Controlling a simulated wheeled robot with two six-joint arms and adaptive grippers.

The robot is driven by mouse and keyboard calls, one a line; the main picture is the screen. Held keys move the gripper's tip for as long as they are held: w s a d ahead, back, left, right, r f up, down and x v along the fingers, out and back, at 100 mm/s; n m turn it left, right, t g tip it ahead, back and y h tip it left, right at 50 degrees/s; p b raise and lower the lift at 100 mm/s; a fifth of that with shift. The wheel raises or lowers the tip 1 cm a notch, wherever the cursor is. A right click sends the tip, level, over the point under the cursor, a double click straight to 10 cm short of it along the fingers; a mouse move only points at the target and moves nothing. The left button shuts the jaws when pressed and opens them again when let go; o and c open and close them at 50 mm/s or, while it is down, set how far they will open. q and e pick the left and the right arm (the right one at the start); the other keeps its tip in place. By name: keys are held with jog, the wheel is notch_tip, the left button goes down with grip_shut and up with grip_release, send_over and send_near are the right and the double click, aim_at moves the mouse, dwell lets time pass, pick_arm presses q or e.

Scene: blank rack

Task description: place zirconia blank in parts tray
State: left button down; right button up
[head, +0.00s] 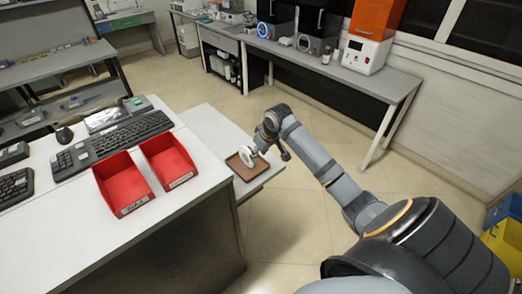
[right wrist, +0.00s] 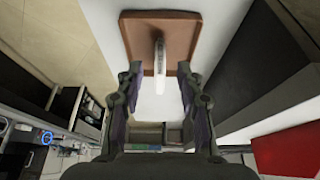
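The zirconia blank is a white disc (head: 248,155), upright, at the brown tray (head: 234,161) on the low white side surface. In the right wrist view the blank (right wrist: 160,62) shows edge-on between my fingers, over the tray (right wrist: 137,27). My right gripper (right wrist: 159,72) is open, with a visible gap between the blank and each finger. In the head view the right gripper (head: 264,146) is just right of the blank and partly hides the tray. Whether the blank's lower edge touches the tray floor is hard to tell. My left gripper is not in view.
Two red bins (head: 122,183) stand on the higher white table left of the tray, near a keyboard (head: 131,134) and a mouse (head: 65,135). A bench with machines (head: 316,46) runs along the back wall. Open floor lies right of the tray.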

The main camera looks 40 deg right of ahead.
jog(key=v, duration=0.4)
jog(key=shift+a+f, duration=0.1)
jog(key=shift+f, duration=0.05)
